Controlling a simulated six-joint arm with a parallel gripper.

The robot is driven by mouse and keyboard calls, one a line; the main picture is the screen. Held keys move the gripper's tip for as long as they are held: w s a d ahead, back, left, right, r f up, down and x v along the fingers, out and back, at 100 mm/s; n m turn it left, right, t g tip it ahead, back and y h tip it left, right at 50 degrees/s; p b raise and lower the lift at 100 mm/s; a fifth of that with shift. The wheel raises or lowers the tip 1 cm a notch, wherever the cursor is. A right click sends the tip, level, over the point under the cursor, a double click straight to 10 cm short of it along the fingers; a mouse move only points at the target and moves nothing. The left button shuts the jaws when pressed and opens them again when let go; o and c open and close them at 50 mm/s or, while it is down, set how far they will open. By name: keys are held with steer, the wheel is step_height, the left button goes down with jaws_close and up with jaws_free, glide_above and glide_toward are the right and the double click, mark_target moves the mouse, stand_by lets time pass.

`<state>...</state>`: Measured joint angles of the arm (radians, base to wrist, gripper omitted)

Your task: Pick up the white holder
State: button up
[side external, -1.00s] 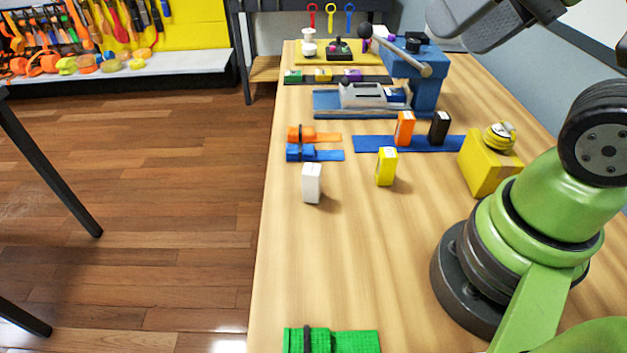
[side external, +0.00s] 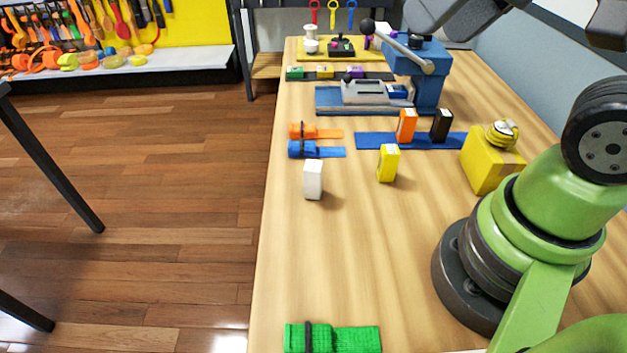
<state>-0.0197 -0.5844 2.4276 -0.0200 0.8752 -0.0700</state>
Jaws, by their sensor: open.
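The white holder (side external: 313,180) is a small upright white block near the left edge of the wooden table, in front of the blue strap piece. It stands alone, with bare wood around it. Dark grey parts of my arm hang at the top right of the view, high above the table and well away from the white holder. My gripper's fingers do not show in the frame.
A yellow holder (side external: 388,163) stands right of the white one. Orange (side external: 406,126) and black (side external: 441,126) holders stand on a blue strip. Blue (side external: 315,151) and orange (side external: 315,132) straps lie behind; a green strap (side external: 333,338) lies in front.

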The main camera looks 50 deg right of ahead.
steer(key=w+f+n+g, duration=0.3)
steer(key=w+f+n, duration=0.1)
steer(key=w, duration=0.3)
steer(key=n+g+h, duration=0.2)
steer(key=n+g, duration=0.1)
steer(key=n, duration=0.2)
glide_toward(313, 165)
steer(key=shift+n, duration=0.4)
steer(key=f, duration=0.7)
steer(key=shift+s+d, duration=0.1)
steer(key=shift+d, duration=0.25)
steer(key=f, duration=0.5)
steer(key=shift+w+a+f, duration=0.2)
steer(key=shift+f, duration=0.15)
steer(key=c, duration=1.1)
